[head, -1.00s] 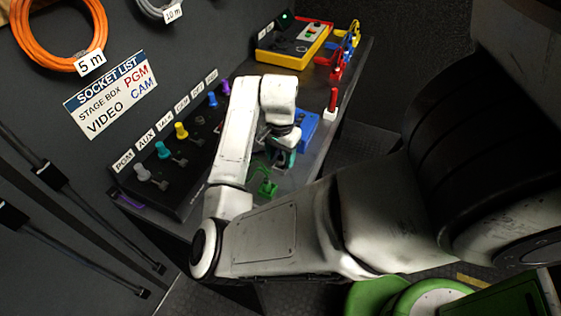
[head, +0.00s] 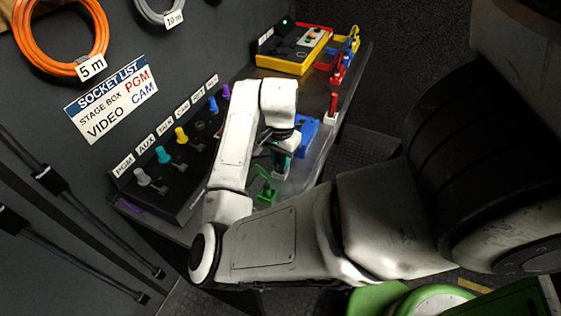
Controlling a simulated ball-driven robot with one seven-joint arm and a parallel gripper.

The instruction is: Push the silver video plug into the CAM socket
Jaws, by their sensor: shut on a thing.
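My gripper (head: 281,168) points down over the desk, below the white wrist, right of the socket panel. It is small and dark in this view. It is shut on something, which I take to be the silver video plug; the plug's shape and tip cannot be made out. The black socket panel (head: 165,197) runs along the wall, with white labels above it. The CAM label (head: 182,108) is fourth from the near end, past the yellow knob. The CAM socket lies beside my forearm, dark and hard to make out. My gripper is apart from the panel.
Grey (head: 141,177), teal (head: 163,155), yellow (head: 181,134), blue (head: 212,104) and purple (head: 226,90) knobs stand on the panel. A green piece (head: 265,193) and a blue box (head: 306,134) are near my gripper. A yellow box (head: 291,52) and red pieces (head: 333,100) stand farther back.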

